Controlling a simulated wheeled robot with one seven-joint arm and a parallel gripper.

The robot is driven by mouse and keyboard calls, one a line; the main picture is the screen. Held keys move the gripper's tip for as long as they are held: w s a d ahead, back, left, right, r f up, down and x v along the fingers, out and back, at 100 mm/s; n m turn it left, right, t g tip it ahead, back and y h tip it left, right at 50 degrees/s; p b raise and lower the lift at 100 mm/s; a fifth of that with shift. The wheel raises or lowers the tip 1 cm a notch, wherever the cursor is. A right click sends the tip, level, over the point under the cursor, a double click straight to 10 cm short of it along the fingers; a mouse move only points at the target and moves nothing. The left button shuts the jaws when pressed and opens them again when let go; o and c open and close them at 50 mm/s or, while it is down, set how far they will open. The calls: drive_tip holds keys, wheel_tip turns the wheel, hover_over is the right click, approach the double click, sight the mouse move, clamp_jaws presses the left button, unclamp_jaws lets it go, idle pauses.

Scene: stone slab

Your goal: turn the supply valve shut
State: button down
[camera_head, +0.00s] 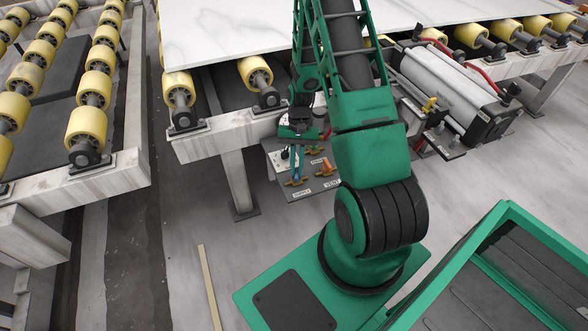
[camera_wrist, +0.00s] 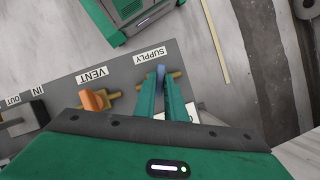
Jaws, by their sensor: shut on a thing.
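The supply valve has a blue handle (camera_wrist: 160,71) on a brass body, beside the SUPPLY label (camera_wrist: 149,55) on a grey panel (camera_wrist: 120,70). My gripper (camera_wrist: 160,80) is shut on the blue handle, with one green finger on each side. The fingers hide much of the handle, so I cannot tell its exact angle to the brass body. In the head view, the blue handle (camera_head: 297,181) shows low on the panel, with my gripper (camera_head: 297,165) coming down on it from above.
The vent valve's orange handle (camera_wrist: 95,100) is close to the left in the wrist view. A white slab (camera_head: 255,30) lies on yellow rollers above the panel. A pneumatic cylinder (camera_head: 445,85) sits to the right. A frame leg (camera_head: 238,180) stands left of the panel.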

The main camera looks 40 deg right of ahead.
drive_tip(key=n, duration=0.1)
drive_tip(key=n+h, duration=0.1)
drive_tip(key=n, duration=0.1)
drive_tip(key=w+n, duration=0.1)
drive_tip(key=n, duration=0.1)
drive_tip(key=shift+a+g+h, duration=0.3)
drive_tip(key=shift+g, duration=0.1)
drive_tip(key=shift+n, duration=0.3)
drive_tip(key=c, duration=1.8)
unclamp_jaws()
drive_tip(key=shift+s, duration=0.1)
drive_tip(key=shift+s+d, duration=0.1)
drive_tip(key=v, duration=1)
drive_tip(key=shift+w+r, duration=0.25)
drive_tip(key=shift+r, duration=0.05)
